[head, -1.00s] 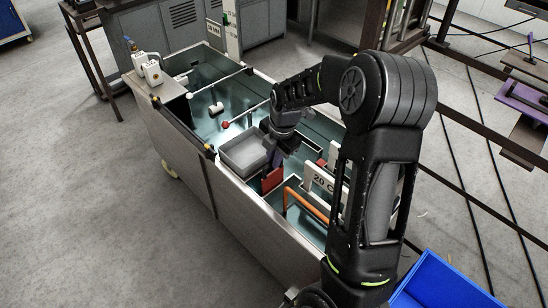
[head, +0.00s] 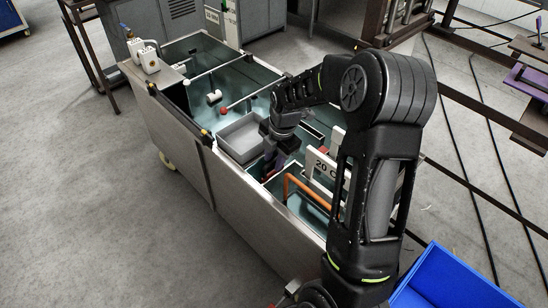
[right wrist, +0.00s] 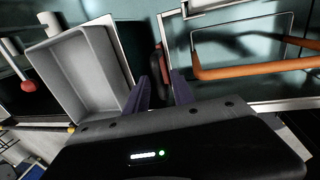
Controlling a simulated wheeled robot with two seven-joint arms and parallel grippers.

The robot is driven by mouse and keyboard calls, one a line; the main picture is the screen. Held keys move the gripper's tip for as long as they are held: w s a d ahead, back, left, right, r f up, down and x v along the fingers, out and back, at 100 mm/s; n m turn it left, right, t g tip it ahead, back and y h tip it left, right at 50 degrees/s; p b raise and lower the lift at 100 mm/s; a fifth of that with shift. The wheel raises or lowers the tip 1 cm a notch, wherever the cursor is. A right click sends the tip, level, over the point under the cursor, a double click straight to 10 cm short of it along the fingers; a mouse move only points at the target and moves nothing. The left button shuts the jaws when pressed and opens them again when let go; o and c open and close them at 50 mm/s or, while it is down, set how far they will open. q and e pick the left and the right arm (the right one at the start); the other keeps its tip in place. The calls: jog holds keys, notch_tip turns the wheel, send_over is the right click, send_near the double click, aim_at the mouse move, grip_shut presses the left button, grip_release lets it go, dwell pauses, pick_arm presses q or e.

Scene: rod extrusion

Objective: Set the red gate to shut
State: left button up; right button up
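The red gate shows in the head view (head: 269,178) as a small red patch just below my right gripper (head: 274,161), between the grey tray and the orange rail. Most of it is hidden there. In the right wrist view a narrow red and dark piece, apparently the gate's edge (right wrist: 157,62), stands beyond and between the purple fingers of my right gripper (right wrist: 160,88). These fingers are apart, and I see no clear contact with the gate. My left gripper is out of view.
The grey tray (head: 240,139) sits close to the left of my right gripper. The orange rail (head: 305,189) and a white sign marked 20 C (head: 323,171) stand to the right. A red ball (head: 224,111) on a rod lies farther back. A blue bin (head: 450,280) is at lower right.

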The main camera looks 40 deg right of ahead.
jog(key=shift+o, duration=0.2)
jog(key=shift+r, duration=0.15)
notch_tip(320, 180, up, 7)
jog(key=s, duration=0.1)
jog(key=shift+s+r, duration=0.2)
jog(key=shift+s, duration=0.05)
dwell(0.6)
